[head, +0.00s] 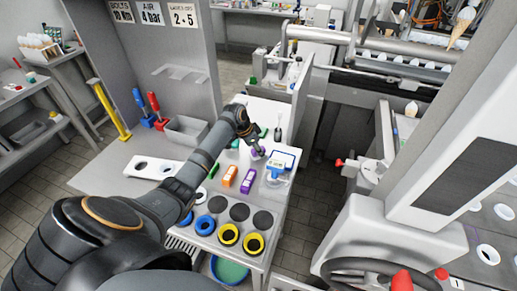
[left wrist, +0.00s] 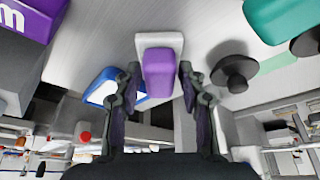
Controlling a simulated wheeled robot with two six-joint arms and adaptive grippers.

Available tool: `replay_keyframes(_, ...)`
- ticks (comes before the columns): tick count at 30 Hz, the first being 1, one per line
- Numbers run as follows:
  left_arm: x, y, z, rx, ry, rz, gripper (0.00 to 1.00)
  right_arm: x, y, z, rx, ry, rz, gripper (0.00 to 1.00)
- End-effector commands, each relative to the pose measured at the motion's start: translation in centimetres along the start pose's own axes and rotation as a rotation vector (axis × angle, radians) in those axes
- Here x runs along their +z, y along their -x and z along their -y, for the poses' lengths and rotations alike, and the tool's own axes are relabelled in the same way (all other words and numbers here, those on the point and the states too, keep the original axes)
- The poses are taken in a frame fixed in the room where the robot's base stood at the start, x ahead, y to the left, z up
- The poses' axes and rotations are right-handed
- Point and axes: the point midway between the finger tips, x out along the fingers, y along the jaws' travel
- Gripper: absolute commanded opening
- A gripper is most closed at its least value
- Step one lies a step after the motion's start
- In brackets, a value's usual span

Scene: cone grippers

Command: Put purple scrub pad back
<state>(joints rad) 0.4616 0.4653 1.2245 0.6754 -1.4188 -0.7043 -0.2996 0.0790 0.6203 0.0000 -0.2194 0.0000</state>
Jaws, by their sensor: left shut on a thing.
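The purple scrub pad (left wrist: 158,72) sits between the fingers of my left gripper (left wrist: 158,100) in the left wrist view. A pale square piece (left wrist: 172,42) shows behind the pad; I cannot tell whether the pad rests on it or is apart from it. In the head view the left gripper (head: 256,150) is low over the grey worktop, with a little of the purple pad showing at its tips. It is shut on the pad. My right gripper is in neither view.
A blue-and-white device (head: 281,164) stands close to the right of the gripper. A purple box (head: 248,180) and an orange box (head: 230,176) stand in front. Blue and yellow rings (head: 228,236) line the front edge. A dark knob-like object (left wrist: 235,72) is near the pad.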

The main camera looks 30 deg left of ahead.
Motion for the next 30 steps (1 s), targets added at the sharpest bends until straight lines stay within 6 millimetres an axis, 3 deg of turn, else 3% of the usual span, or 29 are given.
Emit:
replay_keyframes(4, 0.1, -0.2, 0.0, 0.0, 0.0, 0.0, 0.15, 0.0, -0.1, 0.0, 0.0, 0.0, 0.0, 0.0)
replay_keyframes(5, 0.1, -0.2, 0.0, 0.0, 0.0, 0.0, 0.45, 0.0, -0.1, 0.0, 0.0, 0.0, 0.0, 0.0)
replay_keyframes(9, 0.1, -0.1, 0.0, 0.0, 0.0, 0.0, 0.63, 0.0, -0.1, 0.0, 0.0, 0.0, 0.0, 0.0)
replay_keyframes(20, 0.0, 0.3, 0.1, -0.002, 0.0, -0.001, 0.63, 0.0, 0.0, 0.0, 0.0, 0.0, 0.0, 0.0)
replay_keyframes(23, 0.0, 1.8, 0.2, -0.005, 0.0, -0.001, 0.63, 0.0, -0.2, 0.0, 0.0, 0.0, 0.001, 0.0)
replay_keyframes(30, 0.1, 7.6, 0.2, -0.006, -0.001, 0.0, 0.63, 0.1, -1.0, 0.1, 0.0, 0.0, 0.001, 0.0)
